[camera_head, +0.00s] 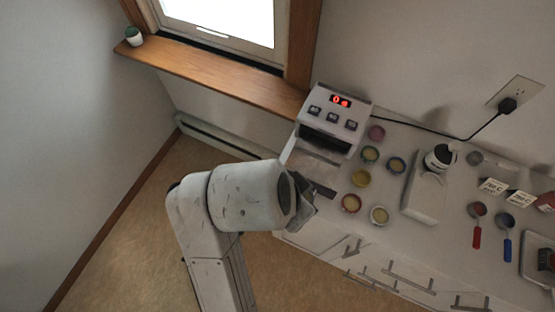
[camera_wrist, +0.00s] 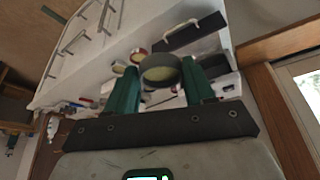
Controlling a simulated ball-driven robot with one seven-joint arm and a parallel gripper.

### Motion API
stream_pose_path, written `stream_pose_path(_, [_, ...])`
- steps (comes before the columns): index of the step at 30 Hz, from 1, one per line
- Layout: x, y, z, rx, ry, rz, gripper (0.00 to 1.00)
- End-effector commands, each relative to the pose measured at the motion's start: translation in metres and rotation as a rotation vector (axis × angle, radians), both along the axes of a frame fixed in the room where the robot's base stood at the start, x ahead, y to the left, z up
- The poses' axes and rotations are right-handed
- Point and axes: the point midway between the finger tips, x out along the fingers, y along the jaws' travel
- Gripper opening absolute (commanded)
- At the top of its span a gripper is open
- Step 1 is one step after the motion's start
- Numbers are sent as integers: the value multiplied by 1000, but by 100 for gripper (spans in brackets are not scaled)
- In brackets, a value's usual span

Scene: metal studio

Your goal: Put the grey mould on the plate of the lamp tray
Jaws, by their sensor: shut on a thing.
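In the wrist view the two green fingers of my gripper (camera_wrist: 161,74) are shut on a round grey mould (camera_wrist: 162,82) with a pale yellowish inside. In the head view my gripper (camera_head: 304,198) shows only as a dark shape beyond my arm, at the left end of the counter; the mould is hidden there. The lamp box (camera_head: 333,118), with a red display and several buttons, stands just behind. Its tray (camera_head: 312,163) sticks out below the dark opening, close to my gripper; the arm partly hides it. In the wrist view a dark plate with a pale handle (camera_wrist: 190,32) lies beyond the mould.
Several coloured round moulds (camera_head: 361,178) stand right of the tray. Further right are a white device (camera_head: 425,193), cards (camera_head: 492,187), a red scoop (camera_head: 477,222) and a blue scoop (camera_head: 507,233). A window sill (camera_head: 220,72) is at the back left. The floor left is clear.

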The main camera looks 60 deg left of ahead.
Motion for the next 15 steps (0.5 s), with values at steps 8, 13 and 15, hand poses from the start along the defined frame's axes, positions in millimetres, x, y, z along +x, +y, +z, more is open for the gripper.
stream_pose_path(8, [27, 18, -23, 2, -2, -21, 20])
stream_pose_path(13, [50, 34, -34, 3, -1, -18, 20])
stream_pose_path(15, [59, 40, -39, 3, -3, -19, 20])
